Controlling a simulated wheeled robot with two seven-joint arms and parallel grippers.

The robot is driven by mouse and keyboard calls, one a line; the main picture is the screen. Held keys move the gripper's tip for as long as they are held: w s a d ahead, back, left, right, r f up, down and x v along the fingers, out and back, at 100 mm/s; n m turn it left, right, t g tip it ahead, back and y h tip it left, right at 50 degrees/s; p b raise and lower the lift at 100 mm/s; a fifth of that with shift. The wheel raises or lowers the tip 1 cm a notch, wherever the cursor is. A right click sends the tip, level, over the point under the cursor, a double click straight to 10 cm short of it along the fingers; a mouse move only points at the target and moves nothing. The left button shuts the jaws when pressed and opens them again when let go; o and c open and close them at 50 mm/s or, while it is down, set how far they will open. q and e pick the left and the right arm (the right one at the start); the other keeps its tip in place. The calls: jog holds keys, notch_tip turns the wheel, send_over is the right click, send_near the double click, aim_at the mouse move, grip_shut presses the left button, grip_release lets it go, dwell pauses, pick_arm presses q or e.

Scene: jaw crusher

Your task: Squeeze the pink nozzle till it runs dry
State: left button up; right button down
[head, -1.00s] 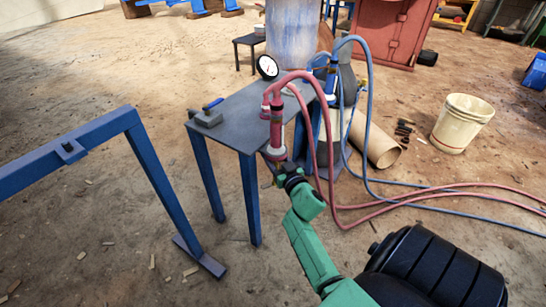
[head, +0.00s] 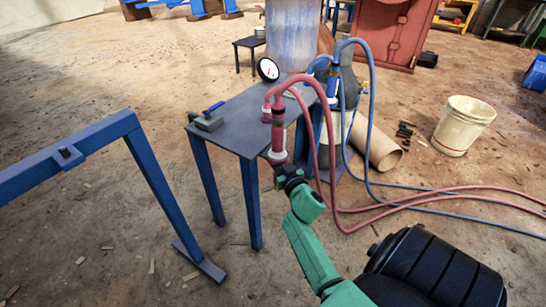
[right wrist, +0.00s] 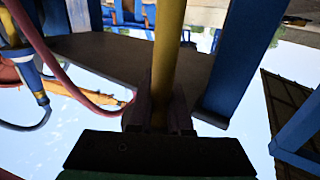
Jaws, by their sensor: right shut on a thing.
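The pink nozzle (head: 278,138) hangs upright beside the blue-legged table's near right corner, with a pink hose looping from its top. My right gripper (head: 287,174), on a green arm, is at the nozzle's lower end. In the right wrist view, my right gripper (right wrist: 158,112) is shut on a yellow bar (right wrist: 168,60) that runs up between its fingers. I cannot tell how that bar joins the nozzle. No spray or flow shows at the nozzle. My left gripper is out of view.
The dark tabletop (head: 236,118) carries a small block with a blue handle (head: 209,120). A round gauge (head: 268,69) is at its back edge. Blue hoses (head: 368,130) and a cardboard tube (head: 377,143) lie right. A blue frame (head: 150,170) stands left, a white bucket (head: 464,125) right.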

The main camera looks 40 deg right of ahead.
dwell(0.9)
jog(key=c, duration=0.8)
grip_release()
jog(key=shift+o, duration=0.2)
jog(key=shift+s, duration=0.15)
jog(key=v, duration=1.1)
jog(key=shift+s+a, duration=0.2)
jog(key=shift+s, duration=0.2)
